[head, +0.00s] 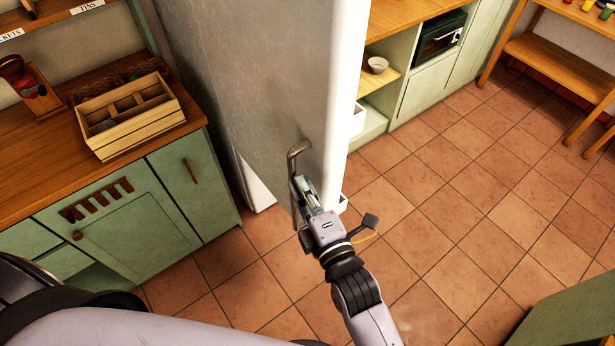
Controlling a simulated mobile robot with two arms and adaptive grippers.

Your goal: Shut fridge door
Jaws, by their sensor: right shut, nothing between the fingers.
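The fridge door (270,75) stands open in the middle of the head view. Its grey outer face is towards me and its white edge (345,70) runs down the right side. Parts of white door bins (357,120) show past that edge. A bent metal handle (292,160) is on the lower part of the outer face. My right gripper (301,186) is shut and empty, close beside the handle and the door face; I cannot tell if it touches them. Most of the fridge's inside is hidden. My left gripper is out of view.
A green cabinet (135,235) with a wooden top carries a divided wooden box (125,110) at left. A low green unit with a bowl (377,65) stands behind, and a wooden bench (560,65) at far right. The tiled floor (455,215) at right is clear.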

